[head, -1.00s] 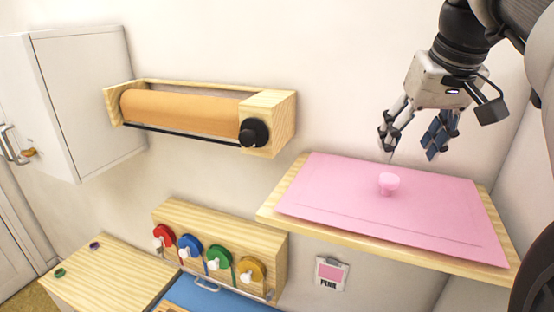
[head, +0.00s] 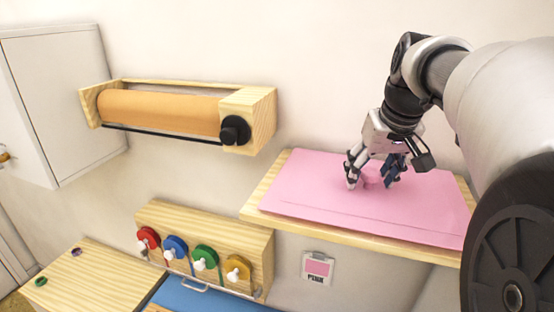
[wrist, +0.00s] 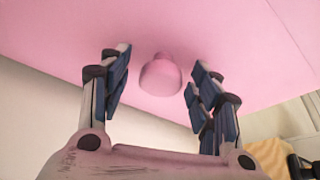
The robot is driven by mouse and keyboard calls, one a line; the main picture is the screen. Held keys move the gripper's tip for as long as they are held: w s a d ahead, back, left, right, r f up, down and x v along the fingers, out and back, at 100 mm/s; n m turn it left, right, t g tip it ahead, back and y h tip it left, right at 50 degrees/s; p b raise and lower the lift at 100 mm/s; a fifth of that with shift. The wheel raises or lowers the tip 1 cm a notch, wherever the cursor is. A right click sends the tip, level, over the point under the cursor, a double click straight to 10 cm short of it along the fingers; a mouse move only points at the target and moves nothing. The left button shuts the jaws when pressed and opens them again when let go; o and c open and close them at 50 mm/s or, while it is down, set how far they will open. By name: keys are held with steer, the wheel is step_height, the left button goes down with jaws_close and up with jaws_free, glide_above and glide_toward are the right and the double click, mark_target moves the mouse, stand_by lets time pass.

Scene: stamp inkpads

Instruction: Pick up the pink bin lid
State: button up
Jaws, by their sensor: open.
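The pink bin lid (head: 300,182) is a flat pink panel with a round pink knob (head: 371,177) on top. It lies on a wooden bin or shelf (head: 256,203) against the wall. My gripper (head: 372,183) is low over the lid, its fingers open on either side of the knob. In the wrist view the knob (wrist: 160,75) stands between the open fingers (wrist: 158,85), a little beyond their tips, with gaps on both sides. No contact with the knob shows.
A pink label card (head: 318,268) is on the wall below the lid. A roll of orange paper in a wooden holder (head: 262,118) hangs to the left. A wooden rack (head: 220,225) with red, blue, green and yellow round pieces stands lower left.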

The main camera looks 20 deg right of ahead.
steer(key=shift+c, duration=0.6)
steer(key=c, duration=1.2)
